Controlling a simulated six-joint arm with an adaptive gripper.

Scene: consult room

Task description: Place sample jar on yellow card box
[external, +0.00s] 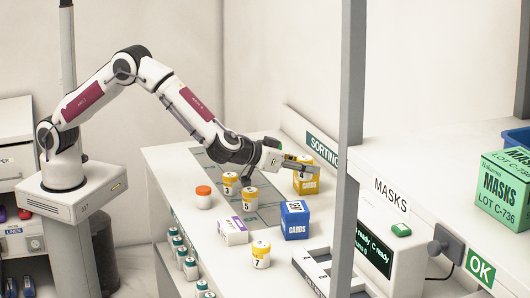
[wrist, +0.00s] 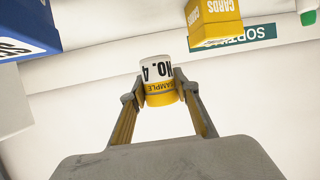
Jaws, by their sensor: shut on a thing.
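My gripper (external: 300,166) is shut on a white and yellow sample jar, which in the wrist view (wrist: 160,92) sits between the two fingertips. The jar (wrist: 158,72) bears "SAMPLE NO. 4", upside down in that view. The yellow card box (external: 306,187) stands at the back right of the worktop, just below or behind my gripper in the external view. It also shows in the wrist view (wrist: 213,22), at the top, right of the jar with a visible gap in the picture. In the external view I cannot make out the held jar clearly.
Yellow-banded jars (external: 250,200) (external: 230,184) (external: 261,255), an orange-lidded jar (external: 203,197) and a white and purple box (external: 233,231) stand nearby. A grey post (external: 350,100) rises at the right.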

